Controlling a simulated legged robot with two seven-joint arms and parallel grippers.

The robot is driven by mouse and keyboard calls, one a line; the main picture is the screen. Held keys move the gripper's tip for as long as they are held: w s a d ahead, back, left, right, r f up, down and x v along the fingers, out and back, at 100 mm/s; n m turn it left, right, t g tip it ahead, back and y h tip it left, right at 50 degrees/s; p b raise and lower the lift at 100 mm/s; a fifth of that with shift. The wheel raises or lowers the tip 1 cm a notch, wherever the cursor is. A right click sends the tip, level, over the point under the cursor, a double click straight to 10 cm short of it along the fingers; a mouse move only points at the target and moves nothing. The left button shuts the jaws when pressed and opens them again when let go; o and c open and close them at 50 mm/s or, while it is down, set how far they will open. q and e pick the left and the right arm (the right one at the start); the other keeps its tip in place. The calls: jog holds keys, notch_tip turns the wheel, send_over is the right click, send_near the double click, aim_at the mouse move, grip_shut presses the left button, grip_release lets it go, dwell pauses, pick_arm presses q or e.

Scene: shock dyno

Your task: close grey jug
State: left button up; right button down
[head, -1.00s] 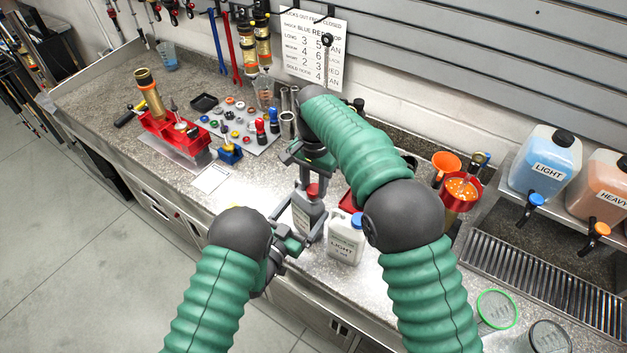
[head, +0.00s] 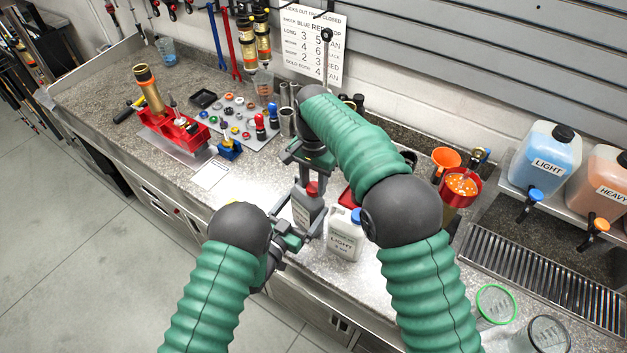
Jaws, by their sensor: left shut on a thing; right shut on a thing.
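The grey jug (head: 305,210) stands upright on the bench, with a red cap (head: 312,189) at its top. My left gripper (head: 308,228) is shut on the grey jug's body, its fingers coming in from the left at the lower part. My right gripper (head: 311,178) points down from above and is shut on the red cap at the jug's neck. The cap is partly hidden by the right gripper, so I cannot tell how far it is seated.
A white jug (head: 344,238) with a blue cap and LIGHT label stands just right of the grey jug. A red tray (head: 350,196) lies behind it, partly hidden by my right arm. A red vise block (head: 176,130) and a parts mat (head: 236,122) are at the left.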

pick_arm(q)
grip_shut()
pick_arm(e)
jog(key=m, duration=0.7)
jog(key=shift+a+f, duration=0.1)
jog(key=m, duration=1.3)
jog(key=shift+w, duration=0.1)
pick_arm(q)
jog(key=shift+d, duration=0.1)
pick_arm(e)
jog(key=m, duration=0.6)
jog(key=shift+w+a, duration=0.1)
pick_arm(q)
jog(key=shift+d, duration=0.1)
pick_arm(e)
jog(key=c, duration=1.4)
grip_release()
jog(key=o, duration=0.4)
